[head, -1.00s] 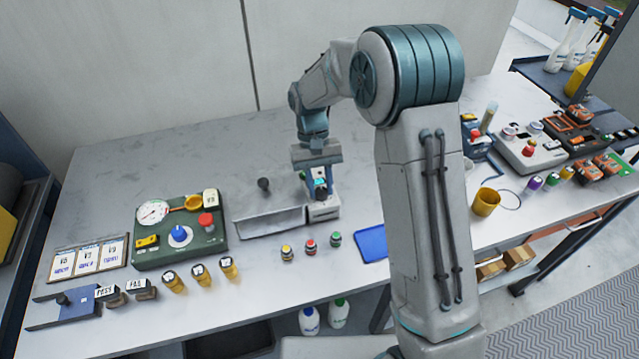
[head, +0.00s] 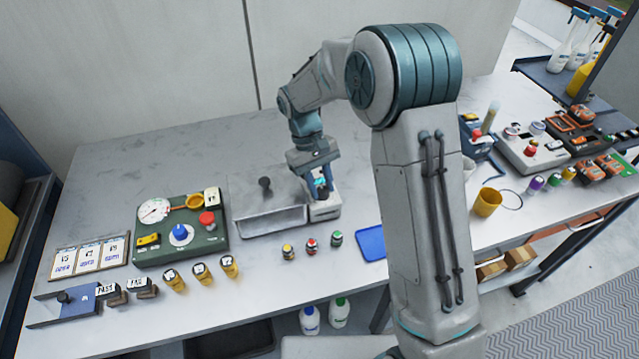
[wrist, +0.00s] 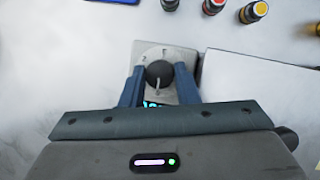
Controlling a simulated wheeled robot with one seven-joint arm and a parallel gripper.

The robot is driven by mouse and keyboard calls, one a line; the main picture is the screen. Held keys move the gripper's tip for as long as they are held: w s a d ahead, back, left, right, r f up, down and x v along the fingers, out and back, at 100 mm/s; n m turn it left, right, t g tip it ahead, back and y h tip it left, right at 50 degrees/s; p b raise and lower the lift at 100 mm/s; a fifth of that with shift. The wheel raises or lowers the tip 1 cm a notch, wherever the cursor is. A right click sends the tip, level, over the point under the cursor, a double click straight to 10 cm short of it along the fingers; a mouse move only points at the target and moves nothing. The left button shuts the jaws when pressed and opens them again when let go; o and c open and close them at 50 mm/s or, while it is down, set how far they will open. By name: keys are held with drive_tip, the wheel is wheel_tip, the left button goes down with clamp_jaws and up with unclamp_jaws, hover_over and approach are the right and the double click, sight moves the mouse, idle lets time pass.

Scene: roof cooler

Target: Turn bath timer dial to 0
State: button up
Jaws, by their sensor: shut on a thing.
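The bath timer dial is a round black knob (wrist: 159,74) with a pale pointer line. It sits on a small light-grey timer box (head: 324,211) with a lit cyan display, which also shows in the wrist view (wrist: 150,52). Faint marks surround the dial, too small to read surely. My gripper (wrist: 160,72) has its two blue fingers on either side of the dial and is shut on it. In the head view, my gripper (head: 321,190) comes down over the timer box, and the dial is largely hidden there. Part of the display is hidden by my gripper in the wrist view.
A grey lidded bath (head: 270,221) stands just left of the timer. Several small capped bottles (head: 311,246) and a blue tray (head: 371,243) lie in front. A green panel (head: 182,246) with a gauge is further left. The bench behind is clear.

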drive_tip(key=o, duration=1)
drive_tip(key=b+v, duration=0.1)
drive_tip(key=v, duration=1.3)
drive_tip(key=shift+s, duration=0.1)
drive_tip(key=shift+d, duration=0.1)
